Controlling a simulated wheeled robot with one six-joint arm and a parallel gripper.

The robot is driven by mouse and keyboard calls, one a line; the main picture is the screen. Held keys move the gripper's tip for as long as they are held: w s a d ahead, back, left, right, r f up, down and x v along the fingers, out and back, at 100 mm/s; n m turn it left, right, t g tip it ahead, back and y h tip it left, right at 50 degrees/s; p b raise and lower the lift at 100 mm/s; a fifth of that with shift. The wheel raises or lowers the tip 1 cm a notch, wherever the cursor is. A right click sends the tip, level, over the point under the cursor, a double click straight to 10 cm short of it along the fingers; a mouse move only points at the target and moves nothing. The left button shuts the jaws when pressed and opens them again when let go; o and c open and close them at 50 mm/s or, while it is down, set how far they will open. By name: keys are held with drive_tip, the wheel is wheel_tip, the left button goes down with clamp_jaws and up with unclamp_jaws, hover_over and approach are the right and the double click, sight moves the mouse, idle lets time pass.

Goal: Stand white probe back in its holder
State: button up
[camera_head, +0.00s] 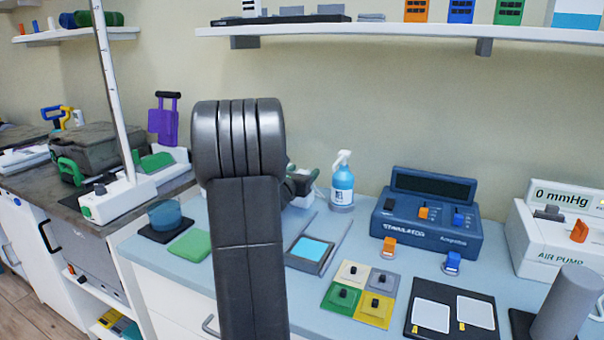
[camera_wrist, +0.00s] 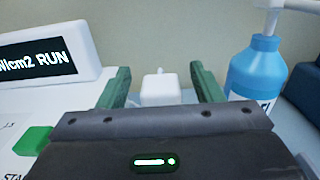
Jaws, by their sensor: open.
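My gripper (camera_wrist: 162,80) shows in the wrist view as two green fingers standing well apart. Between and beyond them is a small white block-like thing (camera_wrist: 160,92) with a thin nub on top; I cannot tell whether it is the white probe or part of its holder. No contact with the fingers shows. A white device with a dark "RUN" display (camera_wrist: 40,57) is to the left of the fingers. In the head view my arm hides most of that spot, and the gripper (camera_head: 303,178) shows only partly behind it. The probe and holder cannot be clearly made out there.
A blue spray bottle (camera_head: 342,186) stands close to the right of my gripper. A grey tray with a light blue panel (camera_head: 304,267), a blue stimulator (camera_head: 426,232), coloured square pads (camera_head: 338,299) and an air pump (camera_head: 555,238) share the counter. A shelf (camera_head: 400,30) runs above.

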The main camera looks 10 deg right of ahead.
drive_tip(key=shift+s, duration=0.1)
drive_tip(key=b+v, duration=0.1)
drive_tip(key=v, duration=1.2)
drive_tip(key=shift+s+a, duration=0.25)
drive_tip(key=p+x, duration=0.1)
drive_tip(key=x, duration=1.2)
drive_tip(key=shift+w+d, duration=0.15)
drive_tip(key=shift+w, duration=0.05)
drive_tip(key=shift+w+d+r, duration=0.1)
drive_tip(key=shift+w, duration=0.1)
drive_tip(key=shift+s, duration=0.1)
